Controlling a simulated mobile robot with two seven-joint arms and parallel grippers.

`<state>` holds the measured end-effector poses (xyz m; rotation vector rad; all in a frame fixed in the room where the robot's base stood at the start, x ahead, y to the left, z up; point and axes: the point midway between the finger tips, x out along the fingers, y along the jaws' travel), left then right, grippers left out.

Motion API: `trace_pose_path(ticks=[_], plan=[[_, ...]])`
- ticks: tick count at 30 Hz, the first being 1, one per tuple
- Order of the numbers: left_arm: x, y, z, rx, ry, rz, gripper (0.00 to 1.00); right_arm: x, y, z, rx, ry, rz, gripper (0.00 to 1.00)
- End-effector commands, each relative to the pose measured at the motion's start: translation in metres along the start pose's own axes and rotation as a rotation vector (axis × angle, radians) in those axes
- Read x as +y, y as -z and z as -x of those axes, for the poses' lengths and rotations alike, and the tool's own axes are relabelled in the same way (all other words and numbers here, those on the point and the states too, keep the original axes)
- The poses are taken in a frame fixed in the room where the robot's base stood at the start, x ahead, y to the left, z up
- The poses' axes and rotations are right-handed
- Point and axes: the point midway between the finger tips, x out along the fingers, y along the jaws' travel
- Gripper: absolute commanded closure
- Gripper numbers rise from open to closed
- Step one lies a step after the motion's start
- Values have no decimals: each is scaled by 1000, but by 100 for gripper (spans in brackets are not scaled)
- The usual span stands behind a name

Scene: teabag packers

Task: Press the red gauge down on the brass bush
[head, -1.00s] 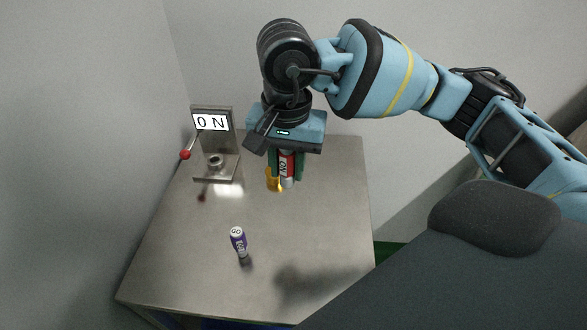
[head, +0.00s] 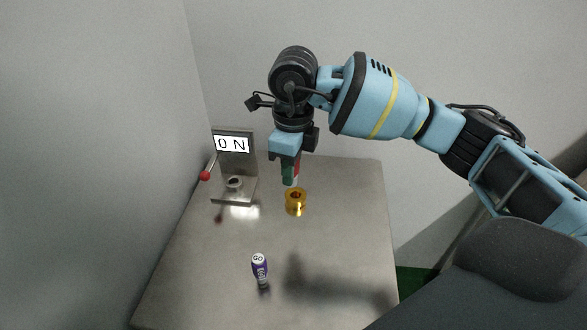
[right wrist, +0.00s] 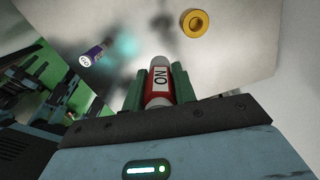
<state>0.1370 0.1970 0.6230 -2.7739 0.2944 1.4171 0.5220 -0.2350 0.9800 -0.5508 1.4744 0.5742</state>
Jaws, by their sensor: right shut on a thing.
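The red gauge (right wrist: 158,82) has a white label with black letters and pale ends. My right gripper (head: 290,170) is shut on it, with a green finger on each side in the right wrist view (right wrist: 158,88). In the head view only a strip of the gauge (head: 297,167) shows beside the fingers. The brass bush (head: 295,203) stands on the table, its round top hole facing up. In the head view the gauge's lower end is just above the bush with no clear contact. In the right wrist view the bush (right wrist: 195,24) appears apart from the gauge. My left gripper is not seen.
A purple and white gauge marked GO (head: 260,269) stands near the front of the metal table (head: 215,285). A steel stand with an ON sign (head: 232,144) and a red-knobbed lever (head: 204,176) is at the back left. The table's right side is clear.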

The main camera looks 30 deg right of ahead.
Motion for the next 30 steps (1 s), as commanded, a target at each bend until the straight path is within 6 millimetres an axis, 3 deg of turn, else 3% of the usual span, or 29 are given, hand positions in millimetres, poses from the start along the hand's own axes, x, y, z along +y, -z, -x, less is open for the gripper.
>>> trace_pose_path(ticks=[30], plan=[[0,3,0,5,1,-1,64,-62,-16,-44,9,14,-1541,96]])
